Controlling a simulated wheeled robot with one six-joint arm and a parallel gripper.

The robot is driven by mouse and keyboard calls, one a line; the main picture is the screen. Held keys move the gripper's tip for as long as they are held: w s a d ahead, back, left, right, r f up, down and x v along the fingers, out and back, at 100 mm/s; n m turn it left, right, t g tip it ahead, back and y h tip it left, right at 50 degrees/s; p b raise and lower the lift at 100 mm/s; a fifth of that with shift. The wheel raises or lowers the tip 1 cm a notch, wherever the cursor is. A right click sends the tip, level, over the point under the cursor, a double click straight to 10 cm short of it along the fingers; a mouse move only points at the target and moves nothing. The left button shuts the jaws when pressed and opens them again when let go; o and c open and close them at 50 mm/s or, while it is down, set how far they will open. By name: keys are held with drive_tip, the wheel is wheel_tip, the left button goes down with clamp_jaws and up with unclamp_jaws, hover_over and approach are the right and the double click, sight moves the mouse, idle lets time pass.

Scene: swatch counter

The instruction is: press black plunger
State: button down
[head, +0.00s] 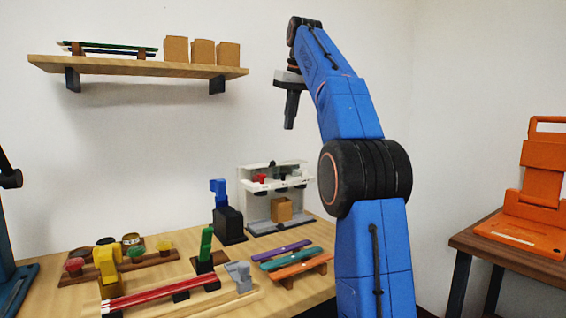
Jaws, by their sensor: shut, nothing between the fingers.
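A white frame (247,203) stands at the back right of the wooden counter. Small plunger-like parts sit along its upper shelf. A dark one (283,178), which looks like the black plunger, is near the middle, and a red one (260,179) is to its left. They are small, so their exact shape is hard to tell. My gripper (289,125) is shut and empty. It points down, high above the counter and well above the white frame in the picture, touching nothing.
A cardboard-coloured block (282,209) sits inside the frame. A black stand with a blue top (218,188) is to its left. Coloured strips (288,257) lie in front. A wall shelf (140,67) is at upper left. An orange case (541,190) stands on a side table.

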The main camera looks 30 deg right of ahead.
drive_tip(key=shift+f, duration=0.1)
idle(0.3)
hover_over(284, 172)
drive_tip(key=f, duration=1.2)
drive_tip(key=shift+s, duration=0.2)
drive_tip(key=shift+f, duration=0.7)
drive_tip(key=shift+f, duration=1.3)
